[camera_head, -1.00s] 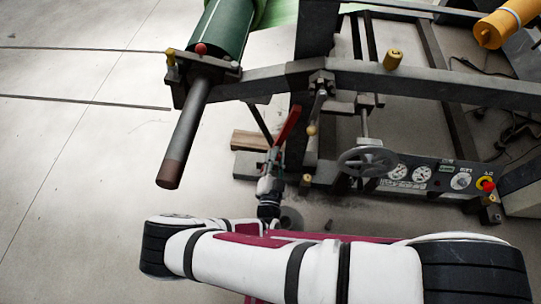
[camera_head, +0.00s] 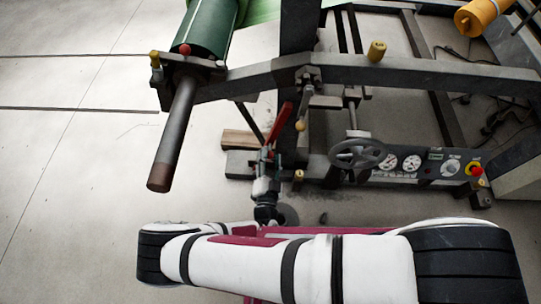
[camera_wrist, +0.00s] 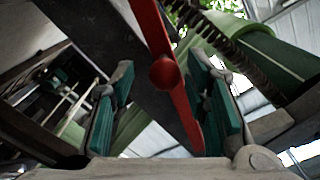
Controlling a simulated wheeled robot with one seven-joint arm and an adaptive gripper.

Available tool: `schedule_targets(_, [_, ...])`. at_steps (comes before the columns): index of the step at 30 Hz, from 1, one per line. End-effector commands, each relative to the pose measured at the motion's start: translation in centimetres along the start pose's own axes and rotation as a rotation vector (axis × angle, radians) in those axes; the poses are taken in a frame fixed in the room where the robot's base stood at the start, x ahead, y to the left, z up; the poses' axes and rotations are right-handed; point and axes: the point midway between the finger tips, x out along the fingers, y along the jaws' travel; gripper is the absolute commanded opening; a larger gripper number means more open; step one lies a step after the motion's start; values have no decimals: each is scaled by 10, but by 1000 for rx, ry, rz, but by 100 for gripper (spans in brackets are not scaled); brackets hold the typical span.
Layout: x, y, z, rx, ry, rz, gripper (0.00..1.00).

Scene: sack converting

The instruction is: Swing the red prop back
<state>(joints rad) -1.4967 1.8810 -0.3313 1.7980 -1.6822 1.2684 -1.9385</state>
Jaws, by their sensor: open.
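The red prop (camera_head: 280,122) is a slim red bar on the near side of the dark machine frame, slanting up to the right in the head view. In the wrist view the red prop (camera_wrist: 172,75) runs from the top down between my finger pads, with a round red boss at its middle. My gripper (camera_head: 268,152) is at the lower end of the prop. In the wrist view its teal pads (camera_wrist: 165,110) stand apart on either side of the bar, with visible gaps. I cannot tell how deep the bar lies between them.
A green roll (camera_head: 207,25) with a grey shaft (camera_head: 175,125) juts out at the left. A handwheel (camera_head: 357,154) and gauge panel (camera_head: 430,165) with a red button are to the right of my gripper. A wooden block (camera_head: 240,140) lies to the left. Open floor lies further left.

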Motion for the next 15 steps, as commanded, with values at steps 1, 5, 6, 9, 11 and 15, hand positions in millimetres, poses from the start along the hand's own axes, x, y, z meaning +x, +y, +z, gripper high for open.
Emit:
schedule_targets(1, [-8, 0, 1, 0, -2, 1, 43])
schedule_targets(5, [-30, 0, 1, 0, -3, 1, 43])
schedule_targets(6, [-36, 0, 1, 0, -4, 0, 43])
schedule_targets(9, [-50, 1, 0, -1, -3, 2, 43])
schedule_targets(11, [-56, 1, 0, -1, -3, 2, 43])
schedule_targets(15, [-65, 1, 0, -1, -1, 2, 43])
